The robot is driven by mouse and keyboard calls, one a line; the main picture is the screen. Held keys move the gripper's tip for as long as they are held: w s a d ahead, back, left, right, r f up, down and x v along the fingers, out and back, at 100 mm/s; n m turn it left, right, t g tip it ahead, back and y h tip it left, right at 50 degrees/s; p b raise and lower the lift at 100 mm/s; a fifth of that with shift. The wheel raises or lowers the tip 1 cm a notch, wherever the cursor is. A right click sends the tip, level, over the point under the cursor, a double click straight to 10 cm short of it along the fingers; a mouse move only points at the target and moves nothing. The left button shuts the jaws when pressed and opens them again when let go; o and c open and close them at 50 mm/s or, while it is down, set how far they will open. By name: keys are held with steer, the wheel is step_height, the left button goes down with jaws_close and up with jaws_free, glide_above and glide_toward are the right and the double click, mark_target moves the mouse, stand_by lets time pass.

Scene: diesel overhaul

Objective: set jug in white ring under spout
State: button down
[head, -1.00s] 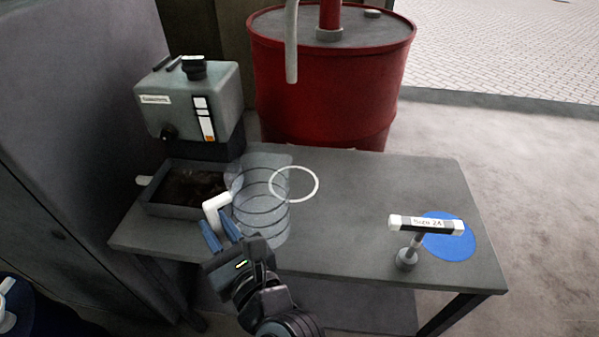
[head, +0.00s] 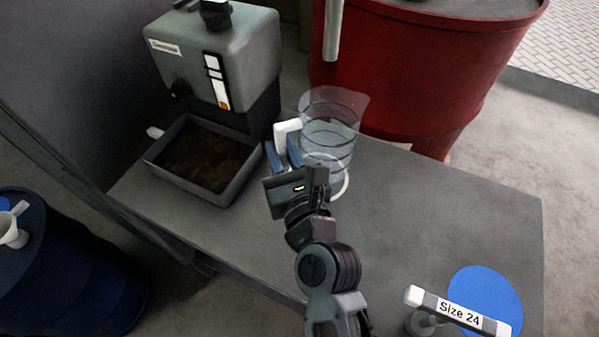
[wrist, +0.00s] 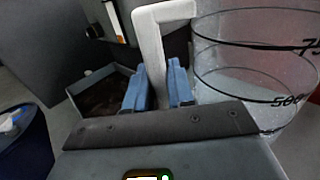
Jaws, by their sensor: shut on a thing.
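The clear jug (head: 333,125) with dark graduation lines is upright in the head view. Its white handle (head: 283,130) faces left. My gripper (head: 281,152) is shut on the handle, one blue finger on each side, as the wrist view also shows (wrist: 158,82). The white ring (head: 346,186) on the table shows around and through the jug's lower part. I cannot tell whether the jug's base touches the table or is fully inside the ring. The pale spout (head: 333,32) hangs above and just behind the jug; my wrist hides part of the ring.
A grey machine (head: 225,65) and a dark-filled tray (head: 165,178) stand left of the jug. The red drum (head: 400,75) is behind. A "Size 24" tool (head: 455,312) lies by a blue disc (head: 487,290) at front right. The table's right half is mostly clear.

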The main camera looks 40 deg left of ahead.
steer(key=shift+f+b, duration=2.25)
steer(key=shift+f, duration=1.25)
steer(key=shift+f, duration=0.1)
steer(key=c, duration=1)
jaws_free()
steer(key=v, duration=1.2)
steer(key=shift+d+b, duration=0.1)
steer(key=shift+b, duration=0.3)
